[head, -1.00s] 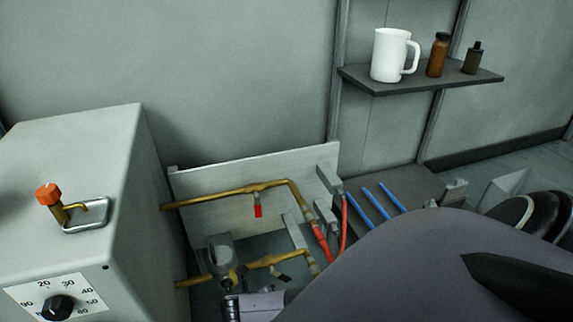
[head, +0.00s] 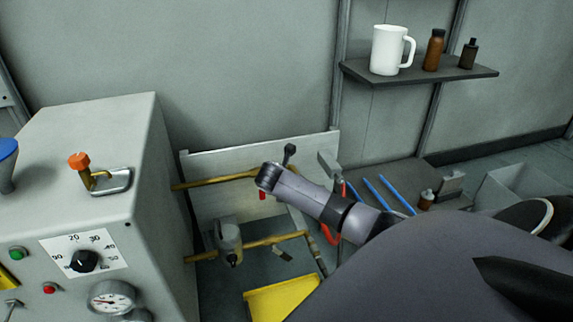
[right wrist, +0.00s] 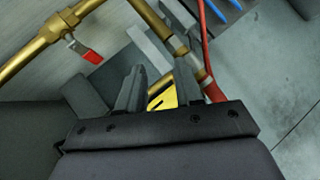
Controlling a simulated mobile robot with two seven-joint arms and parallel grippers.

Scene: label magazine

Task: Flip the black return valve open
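The black return valve handle (head: 283,253) hangs from the lower brass pipe (head: 262,243), angled down to the right across the line of the pipe. A red valve handle (head: 262,195) hangs from the upper brass pipe (head: 215,182); it also shows in the right wrist view (right wrist: 91,56). My right arm reaches in from the right, its wrist in front of the upper pipe. In the right wrist view my right gripper (right wrist: 160,75) has its two fingers apart, with nothing seen held. I cannot make out the black handle for certain there. My left gripper is out of view.
A grey control cabinet (head: 85,190) stands at left. A grey pump-like fitting (head: 229,236) sits on the lower pipe. A yellow bin (head: 282,298) is below. Red hoses and blue rods (head: 375,197) lie to the right. A shelf (head: 420,72) holds a mug and bottles.

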